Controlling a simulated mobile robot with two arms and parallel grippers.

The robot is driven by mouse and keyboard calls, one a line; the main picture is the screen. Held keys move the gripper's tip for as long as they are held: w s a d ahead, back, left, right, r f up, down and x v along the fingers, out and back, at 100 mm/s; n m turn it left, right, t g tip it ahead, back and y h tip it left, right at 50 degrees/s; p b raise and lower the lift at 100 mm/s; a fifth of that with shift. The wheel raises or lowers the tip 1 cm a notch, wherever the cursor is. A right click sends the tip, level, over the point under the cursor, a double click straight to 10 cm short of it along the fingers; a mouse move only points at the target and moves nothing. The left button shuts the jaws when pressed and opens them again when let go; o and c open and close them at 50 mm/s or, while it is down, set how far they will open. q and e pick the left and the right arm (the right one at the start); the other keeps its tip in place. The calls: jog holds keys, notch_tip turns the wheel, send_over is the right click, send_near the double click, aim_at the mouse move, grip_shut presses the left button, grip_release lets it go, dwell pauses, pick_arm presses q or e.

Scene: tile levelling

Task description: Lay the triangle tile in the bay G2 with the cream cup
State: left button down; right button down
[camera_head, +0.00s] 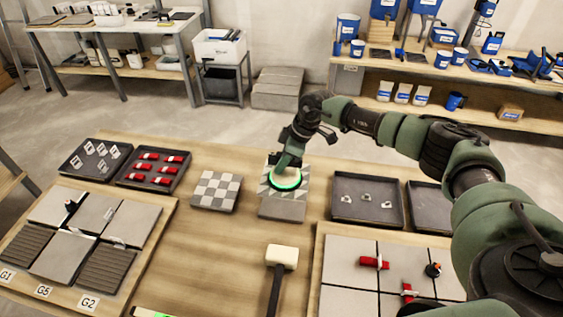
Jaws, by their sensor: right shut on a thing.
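My right gripper (290,152) is shut on a suction cup (286,180) with a bright green glowing ring; the gripper hides its top, so I cannot tell whether it is cream. The cup sits against a tile with a triangle pattern (265,187), on the tile stack at the back middle of the table. The cup covers the tile's middle. The label G2 (88,303) is on the front edge of the left board. Behind it is the bay G2 (106,268), with a dark ribbed surface and no smooth tile. My left gripper is not in view.
A checkered tile stack (216,190) stands left of the triangle tile. A mallet (283,257) lies at front middle. Trays of red pieces (153,170) and small pale parts (367,199) stand at the back. The right board (347,275) carries red pieces.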

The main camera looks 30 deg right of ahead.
jog(key=shift+r+p, duration=0.4)
jog(key=shift+r, duration=0.3)
jog(key=shift+a+p, duration=0.3)
jog(key=shift+a, duration=0.25)
jog(key=a+p, duration=0.6)
jog(key=a, duration=2.2)
jog(key=shift+w+f+p, duration=0.15)
jog(key=shift+w+p, duration=0.05)
jog(key=shift+p, duration=0.1)
